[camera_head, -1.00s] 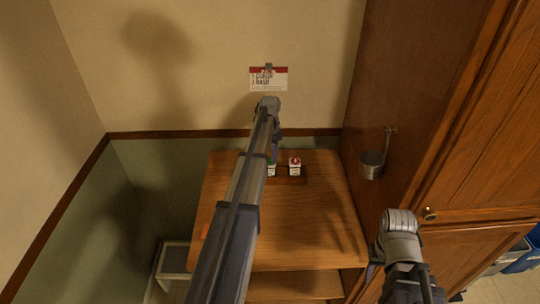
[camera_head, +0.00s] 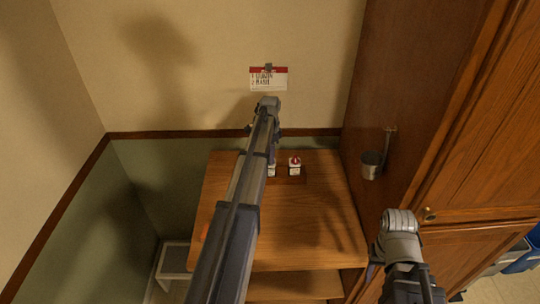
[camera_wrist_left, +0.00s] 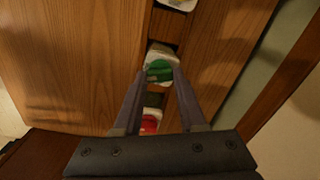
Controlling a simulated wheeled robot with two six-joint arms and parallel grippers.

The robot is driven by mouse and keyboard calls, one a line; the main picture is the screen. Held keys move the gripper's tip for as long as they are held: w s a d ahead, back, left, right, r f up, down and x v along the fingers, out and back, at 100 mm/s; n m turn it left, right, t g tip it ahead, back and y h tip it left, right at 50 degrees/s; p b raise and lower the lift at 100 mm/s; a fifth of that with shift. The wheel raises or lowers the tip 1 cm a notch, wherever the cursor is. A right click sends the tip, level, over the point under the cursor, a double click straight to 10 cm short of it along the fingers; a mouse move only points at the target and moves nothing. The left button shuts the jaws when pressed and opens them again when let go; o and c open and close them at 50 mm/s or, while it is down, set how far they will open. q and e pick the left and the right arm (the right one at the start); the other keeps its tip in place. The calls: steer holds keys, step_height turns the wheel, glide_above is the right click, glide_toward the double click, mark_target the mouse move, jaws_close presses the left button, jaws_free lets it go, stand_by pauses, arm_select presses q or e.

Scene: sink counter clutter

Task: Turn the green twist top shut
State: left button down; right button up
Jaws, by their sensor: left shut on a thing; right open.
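The green twist top (camera_wrist_left: 159,70) sits on a small white jar (camera_wrist_left: 163,50) in the left wrist view. My left gripper (camera_wrist_left: 161,74) has one finger on each side of the green top and is shut on it. In the head view my left arm covers the green top, and only a bit of its white jar (camera_head: 271,172) shows. My right gripper (camera_head: 374,268) is low at the right of the head view, open, away from the jars; its fingers are hardly visible.
A white jar with a red top (camera_head: 294,165) stands just right of the green one, in a dark wooden rack (camera_head: 292,180) at the back of the wooden table (camera_head: 310,225). A metal cup (camera_head: 371,166) hangs on the cabinet side. A card (camera_head: 268,79) is on the wall.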

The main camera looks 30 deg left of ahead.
arm_select(q)
steer(key=shift+m, duration=1.8)
stand_by(0.9)
steer(key=shift+c, duration=2.3)
jaws_free()
step_height(320, 180, up, 8)
steer(key=p, duration=0.8)
steer(key=shift+f, duration=0.1)
steer(key=shift+c, duration=0.3)
